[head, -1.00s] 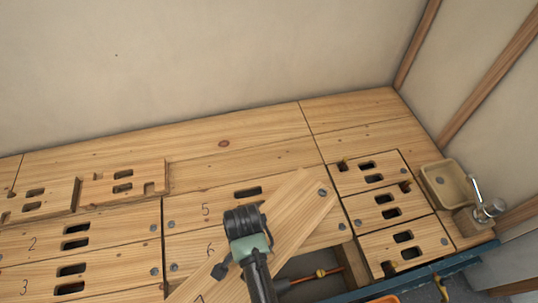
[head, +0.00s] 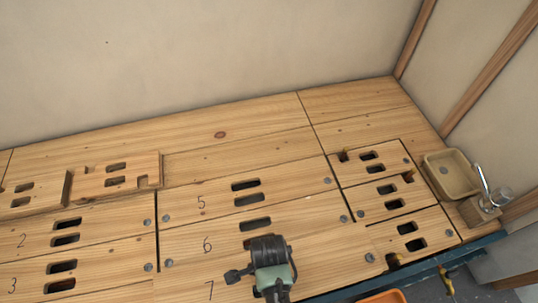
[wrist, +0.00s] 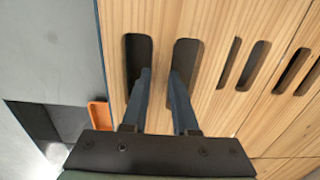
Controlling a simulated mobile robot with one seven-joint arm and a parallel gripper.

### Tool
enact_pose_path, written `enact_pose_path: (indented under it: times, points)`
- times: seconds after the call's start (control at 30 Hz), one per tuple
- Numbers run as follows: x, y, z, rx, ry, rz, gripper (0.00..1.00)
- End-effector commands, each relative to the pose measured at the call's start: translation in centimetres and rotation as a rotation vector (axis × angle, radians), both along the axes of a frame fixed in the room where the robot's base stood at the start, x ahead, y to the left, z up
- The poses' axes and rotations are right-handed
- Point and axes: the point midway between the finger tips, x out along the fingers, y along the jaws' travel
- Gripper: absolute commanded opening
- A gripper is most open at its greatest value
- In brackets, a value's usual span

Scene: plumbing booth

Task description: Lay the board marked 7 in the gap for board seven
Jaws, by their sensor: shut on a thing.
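The board marked 7 (head: 330,268) lies along the front of the floor, below the board marked 6 (head: 300,236) and roughly parallel to it. It covers the gap, so no opening or pipe shows there. My gripper (head: 272,270) is over its middle. In the wrist view my two fingers (wrist: 160,80) reach into the board's two slots and are shut on the strip of wood between them. The fingertips are hidden in the slots. I cannot tell whether the board is fully flush.
Small slotted boards (head: 410,235) lie to the right, beside a beige basin (head: 452,174) and a tap (head: 485,190). Boards 2 (head: 100,226) and 3 (head: 100,268) lie to the left. An orange container (head: 382,297) is below the blue front edge (head: 440,261).

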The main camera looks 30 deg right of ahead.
Motion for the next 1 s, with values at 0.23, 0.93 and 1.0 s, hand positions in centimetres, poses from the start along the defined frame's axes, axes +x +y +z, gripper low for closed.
enact_pose_path:
  times: [0.23, 0.93, 1.0]
  points:
    - [0.1, 0.0, -1.9, -0.002, -0.003, 0.001, 0.00]
    - [0.1, 0.0, -2.9, -0.001, -0.003, 0.002, 0.00]
    - [0.2, 0.0, -2.9, -0.001, -0.003, 0.002, 0.00]
